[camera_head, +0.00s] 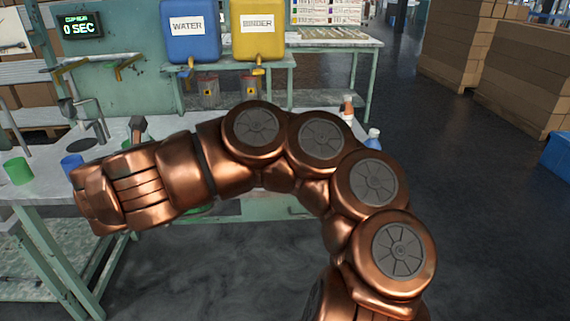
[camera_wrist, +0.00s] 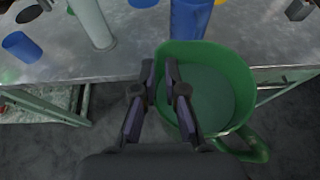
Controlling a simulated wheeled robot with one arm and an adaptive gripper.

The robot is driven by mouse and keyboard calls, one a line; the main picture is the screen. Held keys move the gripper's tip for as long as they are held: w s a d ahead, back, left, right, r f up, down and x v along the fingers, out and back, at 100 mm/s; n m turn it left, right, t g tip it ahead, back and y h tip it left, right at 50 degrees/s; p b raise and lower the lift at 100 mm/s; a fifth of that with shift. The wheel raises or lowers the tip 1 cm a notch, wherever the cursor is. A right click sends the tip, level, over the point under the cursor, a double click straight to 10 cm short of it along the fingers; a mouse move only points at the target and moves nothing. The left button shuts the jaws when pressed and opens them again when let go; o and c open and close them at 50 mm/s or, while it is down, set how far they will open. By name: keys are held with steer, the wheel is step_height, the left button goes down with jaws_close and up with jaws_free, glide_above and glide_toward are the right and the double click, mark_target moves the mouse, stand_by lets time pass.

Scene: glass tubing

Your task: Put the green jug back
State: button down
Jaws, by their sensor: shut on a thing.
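The green jug (camera_wrist: 240,75) fills the right middle of the wrist view, seen from above with its mouth open and its handle at the lower right. Its inside is green and looks empty. My gripper (camera_wrist: 174,75) is shut on the jug's left wall at the rim. The jug hangs at the front edge of the table, over the floor side. In the head view my arm hides nearly all of it; a small green strip (camera_head: 199,210) shows below the arm. My gripper's fingers are hidden there.
The grey table (camera_head: 45,190) holds a green cup (camera_head: 18,171), a blue cup (camera_head: 72,166) and a metal post (camera_wrist: 95,22). A blue cylinder (camera_wrist: 188,20) stands just beyond the jug. Blue WATER (camera_head: 190,35) and yellow BINDER (camera_head: 258,35) tanks stand behind.

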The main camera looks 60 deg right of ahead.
steer(key=w+a+f+n+t+y, duration=0.2)
steer(key=w+a+f+n+y, duration=0.1)
steer(key=w+a, duration=0.4)
steer(key=w+a+f+n+t+y, duration=0.3)
steer(key=w+a+f+n, duration=0.1)
steer(key=w+a, duration=0.3)
steer(key=shift+w+a+f+y, duration=0.15)
steer(key=shift+a+f+y, duration=0.25)
steer(key=shift+a+f, duration=0.35)
steer(key=shift+a+r, duration=0.1)
steer(key=shift+r, duration=0.05)
